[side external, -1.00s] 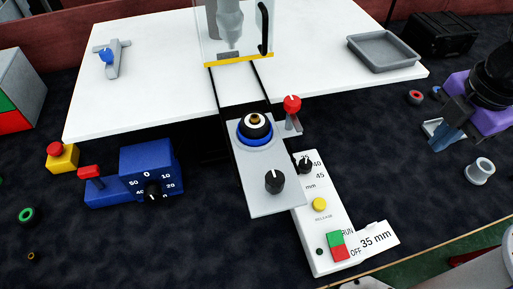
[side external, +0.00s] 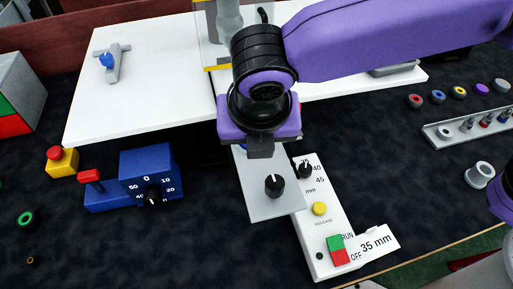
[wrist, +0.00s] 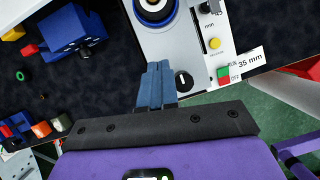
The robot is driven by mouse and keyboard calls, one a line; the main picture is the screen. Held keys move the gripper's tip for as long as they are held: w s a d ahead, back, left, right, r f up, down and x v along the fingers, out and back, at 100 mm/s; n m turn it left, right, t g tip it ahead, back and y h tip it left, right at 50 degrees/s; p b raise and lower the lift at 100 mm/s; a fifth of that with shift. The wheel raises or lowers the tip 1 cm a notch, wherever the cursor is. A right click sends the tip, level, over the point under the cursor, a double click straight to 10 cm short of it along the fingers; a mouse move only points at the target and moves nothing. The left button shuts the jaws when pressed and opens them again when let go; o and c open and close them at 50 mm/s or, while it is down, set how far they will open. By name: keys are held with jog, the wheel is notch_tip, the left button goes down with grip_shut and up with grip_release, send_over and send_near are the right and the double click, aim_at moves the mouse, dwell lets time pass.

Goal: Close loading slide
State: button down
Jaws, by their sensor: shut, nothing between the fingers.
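The loading slide is a light grey plate (side external: 262,207) pulled out toward the front from under the clear guard. It carries a black knob (side external: 275,185) near its front end. A round black-and-white part in a blue ring (wrist: 154,8) sits on the plate in the wrist view; my gripper mostly hides it in the side view. My gripper (wrist: 158,66) is shut and empty, its blue fingers over the plate beside the knob (wrist: 183,80). In the side view my gripper (side external: 262,150) is above the plate, behind the knob. I cannot tell whether it touches the plate.
A white control panel (side external: 320,235) with a yellow button and green and red switch stands right of the slide. A blue dial box (side external: 150,172) and a yellow box with a red button (side external: 63,160) stand left. The white table (side external: 140,75) lies behind.

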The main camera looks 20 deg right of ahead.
aim_at(255, 166)
jog(key=x, duration=0.9)
jog(key=shift+w+f, duration=0.1)
jog(key=shift+f, duration=0.3)
jog(key=w, duration=1.3)
jog(key=shift+w+d, duration=0.15)
jog(key=shift+w, duration=0.2)
